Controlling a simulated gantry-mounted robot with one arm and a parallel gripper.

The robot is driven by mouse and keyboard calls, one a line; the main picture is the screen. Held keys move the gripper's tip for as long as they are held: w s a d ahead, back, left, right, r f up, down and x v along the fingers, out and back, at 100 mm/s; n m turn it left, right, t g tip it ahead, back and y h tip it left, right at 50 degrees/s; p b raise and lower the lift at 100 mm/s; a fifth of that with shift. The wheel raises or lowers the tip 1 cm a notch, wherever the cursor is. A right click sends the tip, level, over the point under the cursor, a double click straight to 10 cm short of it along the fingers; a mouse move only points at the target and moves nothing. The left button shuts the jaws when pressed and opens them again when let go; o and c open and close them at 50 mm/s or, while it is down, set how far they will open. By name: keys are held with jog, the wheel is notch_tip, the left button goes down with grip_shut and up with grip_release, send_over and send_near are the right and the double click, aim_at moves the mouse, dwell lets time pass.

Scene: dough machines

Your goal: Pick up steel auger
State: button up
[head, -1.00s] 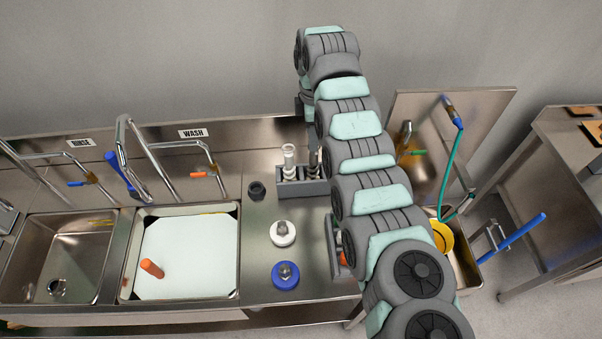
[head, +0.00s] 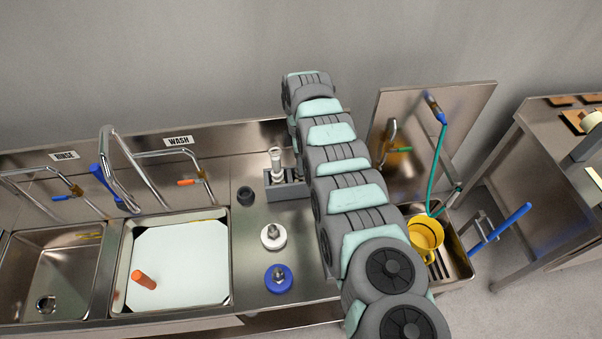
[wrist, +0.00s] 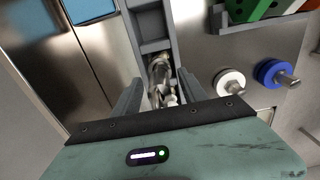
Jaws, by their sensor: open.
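A shiny steel auger (wrist: 161,76) stands in a grey holder (wrist: 157,45) in the wrist view, seen nearly end-on. My gripper (wrist: 159,80) is open, with one finger on each side of the auger; I cannot tell whether either finger touches it. In the head view, the grey holder (head: 288,192) stands on the steel counter with a pale white auger (head: 276,160) upright at its left. My arm covers the holder's right part there, and my gripper is hidden behind it.
A white disc part (head: 273,237) and a blue disc part (head: 278,279) lie on the counter, left of my arm. The wash sink (head: 228,262) is left, and a yellow pot (head: 425,234) sits in the right sink.

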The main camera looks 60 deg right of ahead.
jog(key=shift+f, duration=0.1)
grip_shut()
dwell(0.5)
dwell(0.3)
